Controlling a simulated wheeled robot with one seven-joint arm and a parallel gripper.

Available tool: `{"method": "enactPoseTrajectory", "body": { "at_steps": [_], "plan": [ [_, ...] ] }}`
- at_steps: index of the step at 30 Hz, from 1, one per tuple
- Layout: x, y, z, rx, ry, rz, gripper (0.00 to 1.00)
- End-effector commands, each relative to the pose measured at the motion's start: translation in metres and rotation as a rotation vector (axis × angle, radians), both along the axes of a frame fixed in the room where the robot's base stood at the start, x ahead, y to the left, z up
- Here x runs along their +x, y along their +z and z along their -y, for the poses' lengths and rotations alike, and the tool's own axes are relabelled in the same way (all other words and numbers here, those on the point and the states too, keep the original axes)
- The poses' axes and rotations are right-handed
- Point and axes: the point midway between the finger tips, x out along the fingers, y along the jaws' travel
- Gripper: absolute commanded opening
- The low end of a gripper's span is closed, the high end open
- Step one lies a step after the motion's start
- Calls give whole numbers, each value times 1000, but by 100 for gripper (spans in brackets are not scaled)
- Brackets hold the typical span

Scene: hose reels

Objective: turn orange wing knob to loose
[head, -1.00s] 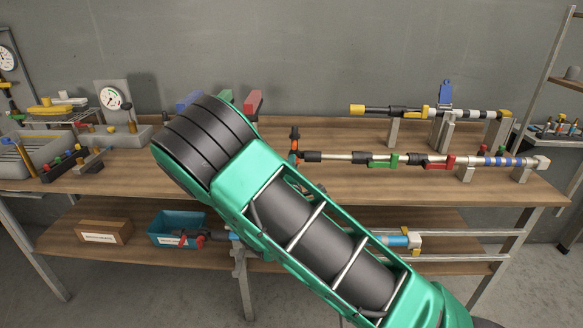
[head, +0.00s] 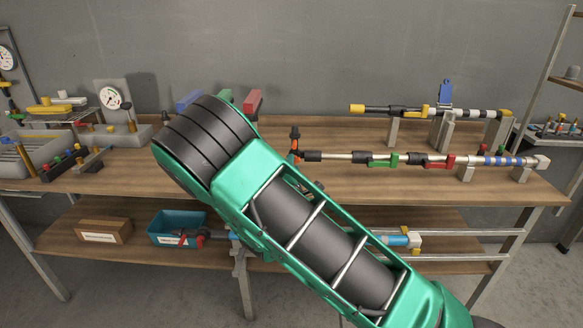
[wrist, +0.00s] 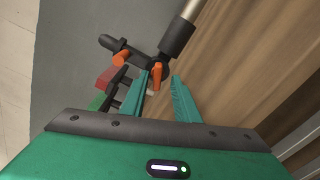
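The orange wing knob (wrist: 156,75) shows in the wrist view on a black fitting (wrist: 145,57) at the end of a metal pipe. A second orange piece (wrist: 120,58) sits further left on that fitting. My gripper (wrist: 160,82) is open, its two teal fingers apart. The near orange piece lies in the gap between the fingertips, closer to the left one; I cannot tell whether they touch. In the head view the orange knob (head: 294,145) is small at the left end of the pipe, and my arm hides the gripper.
The pipe (head: 337,156) runs right over the wooden bench with green (head: 384,160) and red (head: 438,162) clamps. A second pipe line (head: 385,110) stands behind. Red and green blocks (wrist: 106,78) are left of my fingers. A blue bin (head: 168,227) sits on the lower shelf.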

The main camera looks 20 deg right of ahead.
Motion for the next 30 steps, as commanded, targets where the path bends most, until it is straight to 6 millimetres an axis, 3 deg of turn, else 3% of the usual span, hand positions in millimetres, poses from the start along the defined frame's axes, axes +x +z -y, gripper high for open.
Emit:
{"method": "enactPoseTrajectory", "body": {
  "at_steps": [11,24,30],
  "plan": [
    [-9,2,-3,-3,1,3,28],
    [-80,1,-27,-3,2,1,28],
    [-98,1,-32,-1,1,2,28]
  ]
}}
